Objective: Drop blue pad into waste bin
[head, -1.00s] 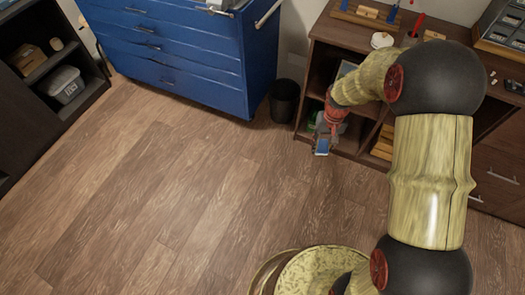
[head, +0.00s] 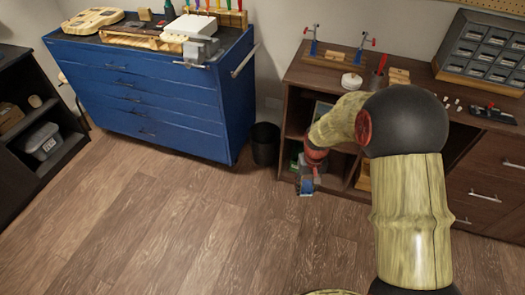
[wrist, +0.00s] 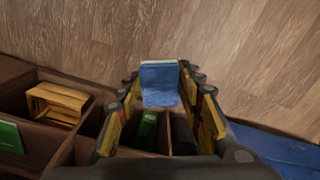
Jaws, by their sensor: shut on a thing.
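My gripper (head: 307,184) is in front of the shelf cabinet, a little right of the waste bin. It is shut on the blue pad (wrist: 160,84), which shows between the fingers in the wrist view. The pad also shows at the gripper's tip in the head view (head: 306,187). The waste bin (head: 265,144) is black and stands on the floor between the blue tool chest and the shelf cabinet. The bin's inside is hard to make out.
The blue tool chest (head: 150,100) stands left of the bin. The wooden shelf cabinet (head: 290,110) stands to its right, with open compartments. A wooden crate (wrist: 55,103) and a green item (wrist: 10,137) sit in compartments. The wood floor (head: 170,220) in front is clear.

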